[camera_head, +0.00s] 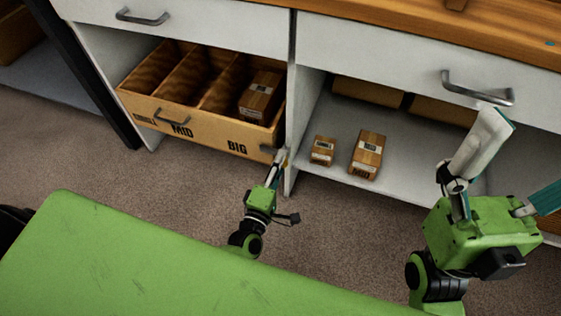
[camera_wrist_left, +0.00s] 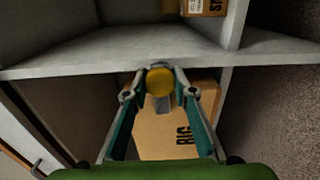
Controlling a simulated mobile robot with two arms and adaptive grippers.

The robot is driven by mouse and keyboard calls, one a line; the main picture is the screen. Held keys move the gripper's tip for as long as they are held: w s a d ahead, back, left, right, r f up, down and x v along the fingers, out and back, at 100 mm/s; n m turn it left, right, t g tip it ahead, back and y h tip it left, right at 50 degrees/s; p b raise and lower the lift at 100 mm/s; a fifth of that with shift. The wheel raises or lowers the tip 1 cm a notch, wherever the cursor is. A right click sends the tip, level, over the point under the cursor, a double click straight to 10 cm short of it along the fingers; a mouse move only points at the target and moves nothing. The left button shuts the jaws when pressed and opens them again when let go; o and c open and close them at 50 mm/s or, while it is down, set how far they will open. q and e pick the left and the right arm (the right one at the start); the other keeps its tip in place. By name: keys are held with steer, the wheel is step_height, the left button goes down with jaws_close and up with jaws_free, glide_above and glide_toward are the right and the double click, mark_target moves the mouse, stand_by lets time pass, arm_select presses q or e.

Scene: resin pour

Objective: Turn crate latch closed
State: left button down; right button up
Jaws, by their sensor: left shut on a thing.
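The wooden crate (camera_head: 200,133) sits in the left bay of the white cabinet, its front marked MID and BIG. The crate latch (camera_head: 268,150) is a grey bar at the crate's right front edge, by the divider. In the left wrist view, its yellow round knob (camera_wrist_left: 160,81) lies between my left fingertips, and the grey bar (camera_wrist_left: 163,103) reaches over the crate front (camera_wrist_left: 165,138) near BIG. My left gripper (camera_head: 281,158) is shut on the latch knob; it also shows in the left wrist view (camera_wrist_left: 160,88). My right gripper (camera_head: 528,155) is open and empty at the right.
A small box (camera_head: 260,97) lies in the crate's right compartment. Two boxes (camera_head: 322,151) (camera_head: 367,155) stand on the right bay's shelf (camera_head: 400,180), with more boxes behind. The cabinet divider (camera_head: 291,125) is beside my left gripper. Drawers with handles (camera_head: 144,18) are above.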

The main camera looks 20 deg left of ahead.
arm_select(q)
steer(key=c, duration=1.7)
jaws_free()
steer(key=s, duration=1.2)
steer(key=shift+a, duration=0.25)
steer(key=shift+s+f, duration=0.1)
